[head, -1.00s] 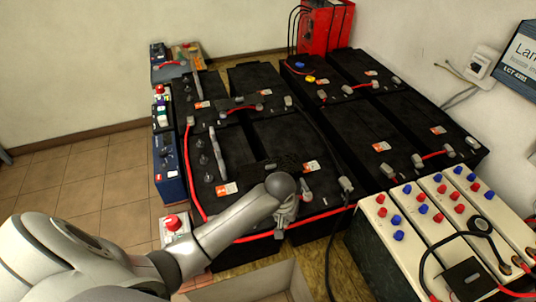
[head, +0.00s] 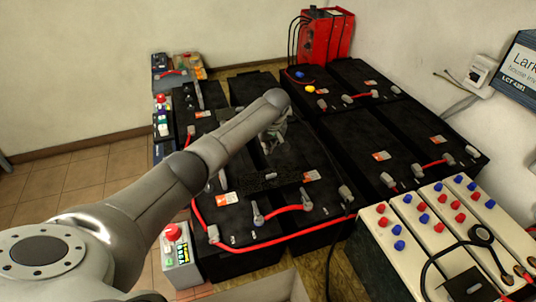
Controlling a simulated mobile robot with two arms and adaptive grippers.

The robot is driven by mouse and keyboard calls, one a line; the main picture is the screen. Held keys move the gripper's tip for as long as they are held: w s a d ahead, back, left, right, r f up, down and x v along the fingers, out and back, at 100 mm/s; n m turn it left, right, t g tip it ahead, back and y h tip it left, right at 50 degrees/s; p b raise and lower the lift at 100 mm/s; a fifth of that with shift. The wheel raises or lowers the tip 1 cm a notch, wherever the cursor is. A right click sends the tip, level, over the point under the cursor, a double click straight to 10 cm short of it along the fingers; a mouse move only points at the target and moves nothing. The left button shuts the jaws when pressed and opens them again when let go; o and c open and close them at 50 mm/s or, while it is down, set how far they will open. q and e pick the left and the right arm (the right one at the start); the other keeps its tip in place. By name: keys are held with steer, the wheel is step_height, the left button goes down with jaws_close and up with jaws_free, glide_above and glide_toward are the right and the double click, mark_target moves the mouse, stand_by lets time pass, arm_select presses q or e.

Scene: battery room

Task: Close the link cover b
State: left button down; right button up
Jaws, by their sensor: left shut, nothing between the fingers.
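My left arm reaches in from the left across the black batteries (head: 315,228). My left gripper (head: 272,140) hangs below the rounded arm end, over the middle of the left battery block; it is shut and empty. Its fingertips are small and partly hidden, so I cannot tell whether they touch anything. A narrow grey upright strip (head: 200,95), possibly a link cover standing open, is on the far left battery. I see no label telling which cover is b. A red link (head: 283,210) with grey ends lies uncovered on the near battery. My right gripper is not in view.
A red unit (head: 325,38) with black cables stands at the back. White-topped cells (head: 412,232) with red and blue caps are at the right. A small box with a red button (head: 178,240) is at the front left. Cables run along the battery edges.

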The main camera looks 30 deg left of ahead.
mark_target(267, 170)
arm_select(q)
step_height(267, 170, down, 8)
steer(key=shift+s+f+p, duration=0.1)
steer(key=shift+f+p, duration=0.05)
steer(key=shift+p, duration=0.35)
steer(key=shift+s+d+f, duration=0.25)
steer(key=shift+d, duration=0.15)
steer(key=shift+r+p, duration=0.1)
steer(key=shift+p, duration=0.2)
